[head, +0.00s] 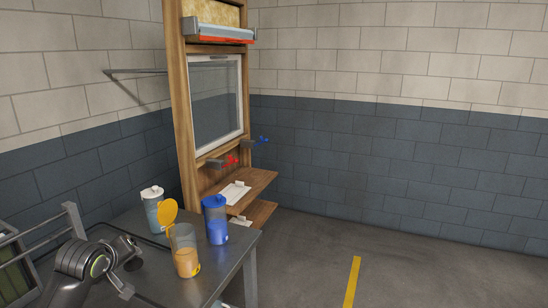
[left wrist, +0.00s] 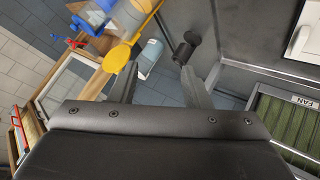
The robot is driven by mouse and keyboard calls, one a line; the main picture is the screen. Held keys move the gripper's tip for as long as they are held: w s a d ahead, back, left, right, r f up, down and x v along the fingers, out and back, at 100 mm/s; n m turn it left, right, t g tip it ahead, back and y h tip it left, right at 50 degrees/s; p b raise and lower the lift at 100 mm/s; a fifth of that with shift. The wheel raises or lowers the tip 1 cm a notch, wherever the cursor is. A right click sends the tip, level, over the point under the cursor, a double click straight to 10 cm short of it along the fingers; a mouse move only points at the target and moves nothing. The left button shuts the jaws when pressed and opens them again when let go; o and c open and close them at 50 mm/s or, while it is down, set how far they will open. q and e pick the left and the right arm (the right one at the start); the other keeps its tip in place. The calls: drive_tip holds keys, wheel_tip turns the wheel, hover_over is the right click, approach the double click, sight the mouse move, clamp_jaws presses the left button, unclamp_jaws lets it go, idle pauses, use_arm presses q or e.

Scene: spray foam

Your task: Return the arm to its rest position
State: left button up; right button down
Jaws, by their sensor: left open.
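My left arm (head: 85,262) is at the lower left of the head view, folded low over the dark table. My left gripper (left wrist: 158,78) shows in the left wrist view with its two fingers apart and nothing between them. In the left wrist view the yellow lid (left wrist: 117,57) appears beyond the fingers. My right gripper is not in view.
The table's (head: 120,218) right edge is close to the pitchers. A wooden frame (head: 183,130) with a window (head: 214,100) and shelves (head: 235,187) stands behind. A metal rail (head: 76,220) and a green bin (head: 12,275) are at the left.

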use_arm(q)
drive_tip(key=s+d+f+m+g, duration=0.2)
drive_tip(key=s+d+f+m, duration=0.1)
drive_tip(key=s+f, duration=0.9)
drive_tip(key=s+d+f+m+g, duration=0.1)
drive_tip(key=s+f+m+g, duration=0.2)
drive_tip(key=s, duration=1.1)
drive_tip(key=s+d+f+m+g, duration=0.1)
drive_tip(key=s+d+f+m, duration=0.3)
drive_tip(key=s, duration=1.1)
drive_tip(key=a+f+n+g, duration=0.1)
drive_tip(key=a+f, duration=0.1)
drive_tip(key=f, duration=1.2)
drive_tip(key=a+f+g, duration=0.1)
drive_tip(key=a+f, duration=0.1)
drive_tip(key=f, duration=1.1)
drive_tip(key=s+d+f+b, duration=0.1)
drive_tip(key=s+f, duration=1.4)
drive_tip(key=shift+d+f+g, duration=0.2)
drive_tip(key=shift+d+g, duration=0.15)
drive_tip(key=shift+g, duration=0.05)
